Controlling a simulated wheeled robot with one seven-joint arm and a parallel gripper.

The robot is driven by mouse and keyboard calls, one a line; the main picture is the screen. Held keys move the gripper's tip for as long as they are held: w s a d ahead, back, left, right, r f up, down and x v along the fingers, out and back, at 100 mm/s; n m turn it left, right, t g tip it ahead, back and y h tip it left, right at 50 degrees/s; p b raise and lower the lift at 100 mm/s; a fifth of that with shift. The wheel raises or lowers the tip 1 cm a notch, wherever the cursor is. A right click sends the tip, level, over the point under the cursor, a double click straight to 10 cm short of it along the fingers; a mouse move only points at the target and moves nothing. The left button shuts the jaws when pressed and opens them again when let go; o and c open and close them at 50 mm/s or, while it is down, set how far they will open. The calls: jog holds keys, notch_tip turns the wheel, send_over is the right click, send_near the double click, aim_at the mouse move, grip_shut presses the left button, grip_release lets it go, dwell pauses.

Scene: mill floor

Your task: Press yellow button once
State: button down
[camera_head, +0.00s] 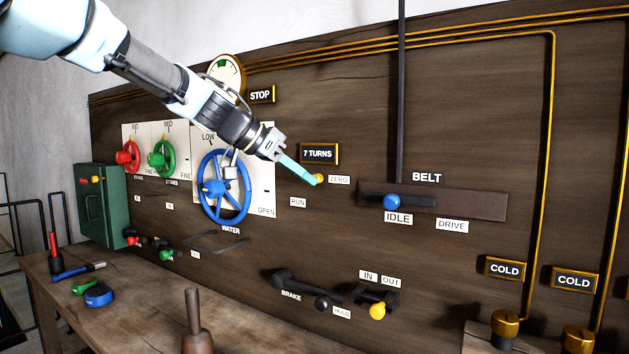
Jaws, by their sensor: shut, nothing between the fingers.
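The yellow button (319,179) is on the dark wooden panel, below the "7 TURNS" plate and just left of the "ZERO" label. My gripper (309,178) reaches in from the upper left with its pale blue fingers shut and empty. The fingertips are right at the left side of the yellow button and overlap its edge in the picture. I cannot tell whether they touch it or whether the button is pushed in. A second yellow knob (377,311) sits lower right, below the "IN" and "OUT" labels.
A blue handwheel (224,187) marked "WATER" stands out from the panel below my arm. The belt lever's blue knob (392,202) is to the right at "IDLE". A brake lever (297,287) is below. The wooden bench (140,310) holds loose tools at left.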

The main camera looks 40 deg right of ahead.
jog(key=shift+w+d, duration=0.15)
jog(key=shift+d, duration=0.35)
dwell(0.4)
jog(key=shift+a+f, duration=0.1)
jog(key=shift+a, duration=0.1)
jog(key=shift+s+a+b, duration=0.25)
jog(key=shift+a+b, duration=0.45)
jog(key=shift+b, duration=0.25)
jog(key=a+b, duration=0.2)
jog(key=s+a+b, duration=0.1)
jog(key=a+b, duration=0.2)
jog(key=shift+s, duration=0.15)
